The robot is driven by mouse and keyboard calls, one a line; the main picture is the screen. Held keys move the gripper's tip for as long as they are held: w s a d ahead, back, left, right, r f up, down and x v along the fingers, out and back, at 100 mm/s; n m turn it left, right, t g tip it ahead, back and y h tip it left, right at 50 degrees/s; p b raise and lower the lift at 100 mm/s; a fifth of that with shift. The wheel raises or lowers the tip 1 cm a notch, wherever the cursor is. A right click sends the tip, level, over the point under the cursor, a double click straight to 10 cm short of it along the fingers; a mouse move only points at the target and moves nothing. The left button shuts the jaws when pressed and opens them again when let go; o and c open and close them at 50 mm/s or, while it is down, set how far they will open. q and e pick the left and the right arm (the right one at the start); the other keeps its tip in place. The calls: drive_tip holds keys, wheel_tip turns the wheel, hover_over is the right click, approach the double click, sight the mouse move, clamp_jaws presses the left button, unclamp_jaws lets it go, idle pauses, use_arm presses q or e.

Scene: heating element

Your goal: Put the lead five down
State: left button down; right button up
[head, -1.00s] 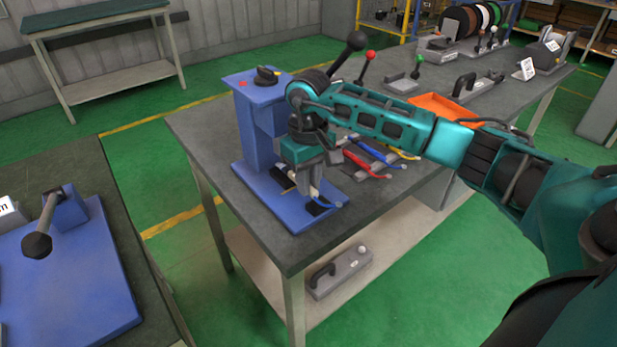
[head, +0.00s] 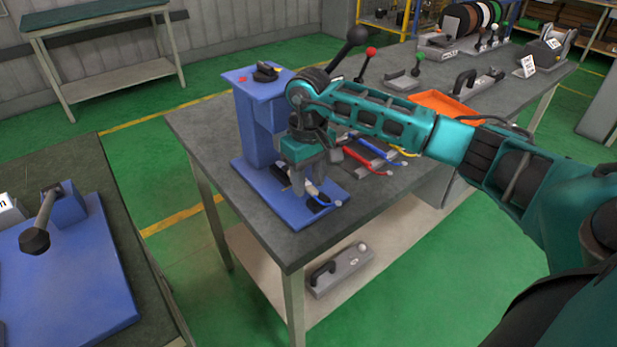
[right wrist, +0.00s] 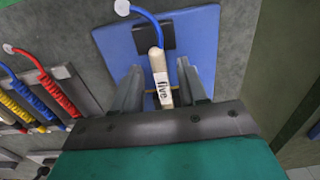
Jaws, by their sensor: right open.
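Lead five (right wrist: 160,78) shows in the right wrist view as a pale sleeve labelled "five" with a blue wire looping from its far end. It lies over the black pad (right wrist: 152,38) on the blue base plate (right wrist: 203,58). My right gripper (right wrist: 160,83) is open, with one finger on each side of the lead. In the head view the right gripper (head: 300,178) is low over the blue stand's base (head: 262,195), and the blue wire (head: 325,202) shows beside it. Whether the lead's near end rests on anything is hidden. My left gripper is not in view.
More leads with red, yellow and blue wires (right wrist: 55,92) lie in a rack left of the plate. The blue stand (head: 258,115) rises close behind my gripper. An orange tray (head: 447,107) and lever tools stand farther along the grey table (head: 335,232).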

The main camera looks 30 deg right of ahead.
drive_tip(key=shift+r+p, duration=0.35)
drive_tip(key=shift+r, duration=0.05)
wheel_tip(320, 180, up, 7)
drive_tip(key=shift+r, duration=0.15)
idle(0.4)
